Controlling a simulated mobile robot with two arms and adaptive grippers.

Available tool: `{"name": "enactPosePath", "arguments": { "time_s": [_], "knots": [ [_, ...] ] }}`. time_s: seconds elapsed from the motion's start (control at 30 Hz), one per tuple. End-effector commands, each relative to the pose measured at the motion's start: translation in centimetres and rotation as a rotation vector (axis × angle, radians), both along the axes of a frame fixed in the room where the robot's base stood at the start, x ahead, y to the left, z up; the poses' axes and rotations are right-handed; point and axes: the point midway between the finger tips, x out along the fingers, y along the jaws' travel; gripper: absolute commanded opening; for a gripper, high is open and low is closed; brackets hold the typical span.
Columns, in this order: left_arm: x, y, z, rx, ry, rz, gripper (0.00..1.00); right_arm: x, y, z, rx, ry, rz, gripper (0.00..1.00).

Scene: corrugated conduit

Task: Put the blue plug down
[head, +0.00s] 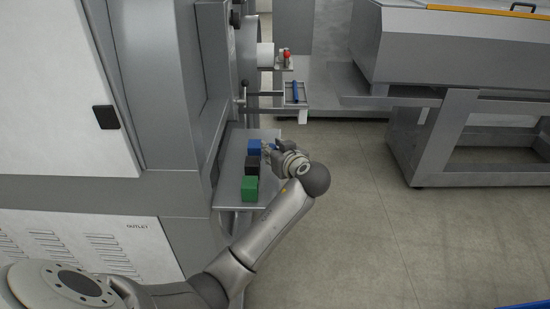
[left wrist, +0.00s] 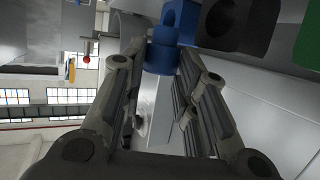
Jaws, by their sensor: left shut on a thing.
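The blue plug (left wrist: 160,54) is a short blue cylinder between the fingertips of my left gripper (head: 266,150), which is shut on it. In the head view the gripper mostly hides the plug. A blue block (head: 254,146) stands on a small grey shelf (head: 229,168), just left of the gripper tips. In the left wrist view the blue block (left wrist: 184,18) has a round opening and appears right beside the plug. I cannot tell whether they touch. My right gripper is not in view.
A black block (head: 252,165) and a green block (head: 250,188) stand in a row with the blue one. The grey machine rises left of the shelf. A small tray with a blue bar (head: 295,91) and a red knob (head: 287,54) are farther back. Right of the shelf is open floor.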

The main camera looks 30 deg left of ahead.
Motion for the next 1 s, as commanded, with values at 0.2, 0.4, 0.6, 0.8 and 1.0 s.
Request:
{"name": "enactPosePath", "arguments": {
  "time_s": [0.2,0.4,0.6,0.8,1.0],
  "knots": [
    [0.5,0.0,-2.1,0.003,0.006,0.0,0.1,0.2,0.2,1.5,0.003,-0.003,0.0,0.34],
    [0.5,-0.1,-3.7,0.001,0.0,0.0,0.1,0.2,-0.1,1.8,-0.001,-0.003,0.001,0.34],
    [0.5,-0.1,-3.8,0.0,0.0,0.0,0.1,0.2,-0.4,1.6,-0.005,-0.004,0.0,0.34],
    [0.5,-0.1,-4.0,-0.001,0.001,0.0,0.37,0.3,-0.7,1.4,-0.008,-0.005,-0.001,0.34],
    [0.5,-0.1,-4.0,0.0,0.001,0.0,0.38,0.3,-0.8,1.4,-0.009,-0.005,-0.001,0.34]
  ]
}}
